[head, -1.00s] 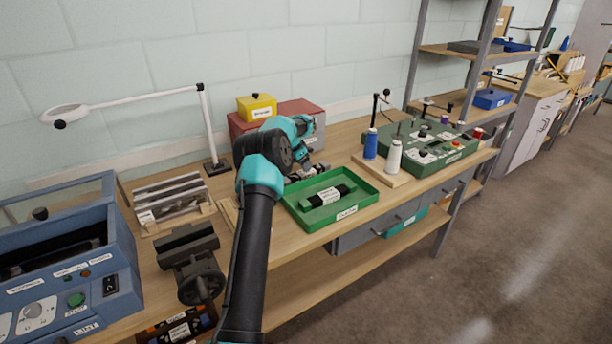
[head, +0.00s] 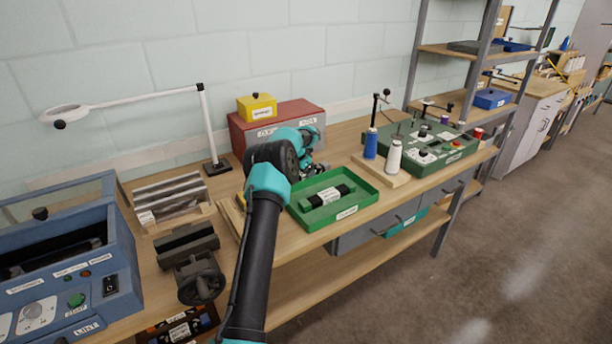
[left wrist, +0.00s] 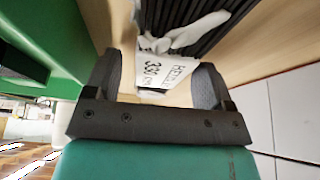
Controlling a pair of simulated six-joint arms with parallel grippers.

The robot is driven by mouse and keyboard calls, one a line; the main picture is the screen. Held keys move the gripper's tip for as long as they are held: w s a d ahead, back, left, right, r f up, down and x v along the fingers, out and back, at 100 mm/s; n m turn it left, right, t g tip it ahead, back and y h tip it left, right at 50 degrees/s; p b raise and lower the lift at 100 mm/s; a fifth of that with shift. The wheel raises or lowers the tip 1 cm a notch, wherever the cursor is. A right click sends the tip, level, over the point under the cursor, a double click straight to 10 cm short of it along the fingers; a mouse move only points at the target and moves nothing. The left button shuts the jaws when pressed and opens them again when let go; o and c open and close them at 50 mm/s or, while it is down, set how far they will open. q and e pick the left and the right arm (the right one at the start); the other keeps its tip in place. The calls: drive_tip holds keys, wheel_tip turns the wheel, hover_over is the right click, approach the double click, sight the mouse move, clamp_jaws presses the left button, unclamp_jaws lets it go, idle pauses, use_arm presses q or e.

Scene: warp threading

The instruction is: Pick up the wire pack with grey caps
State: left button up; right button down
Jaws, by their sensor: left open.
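My left gripper (left wrist: 157,78) is open in the left wrist view, with its dark fingers spread apart. A bundle of dark wires (left wrist: 185,14) with a whitish-grey piece (left wrist: 192,34) across it and a white printed label (left wrist: 163,70) lies at and beyond the fingertips. The label shows between the fingers; I cannot tell whether they touch it. In the head view, the left gripper (head: 314,170) is behind the green tray (head: 370,200), and this bundle is not clearly visible. Another dark pack with a white label (head: 329,196) lies in the tray. My right gripper is not in view.
A red box (head: 240,133) with a yellow box (head: 257,108) on top stands behind the arm. A blue spool (head: 370,145) and a white spool (head: 394,157) stand right of the tray. A grey vise (head: 195,278) and a wire rack (head: 168,197) are to the left.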

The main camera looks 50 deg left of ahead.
use_arm(q)
drive_tip(key=c, duration=1.3)
drive_tip(key=shift+r, duration=0.15)
wheel_tip(320, 180, up, 10)
drive_tip(key=shift+f, duration=0.1)
idle(0.3)
drive_tip(key=s+d+r+m+h, duration=0.1)
drive_tip(key=s+d+r+m, duration=0.3)
drive_tip(key=s+d+r+m+g+h, duration=0.1)
drive_tip(key=s+d+r+m, duration=0.2)
drive_tip(key=d+r+m, duration=0.1)
drive_tip(key=s+d+r+m+g+h, duration=0.1)
drive_tip(key=s+d+r+m, duration=0.2)
drive_tip(key=s+d+r, duration=0.1)
drive_tip(key=shift+s+d+m+h, duration=0.35)
drive_tip(key=shift+d+m+h, duration=0.05)
drive_tip(key=shift+d, duration=0.15)
drive_tip(key=shift+g, duration=0.3)
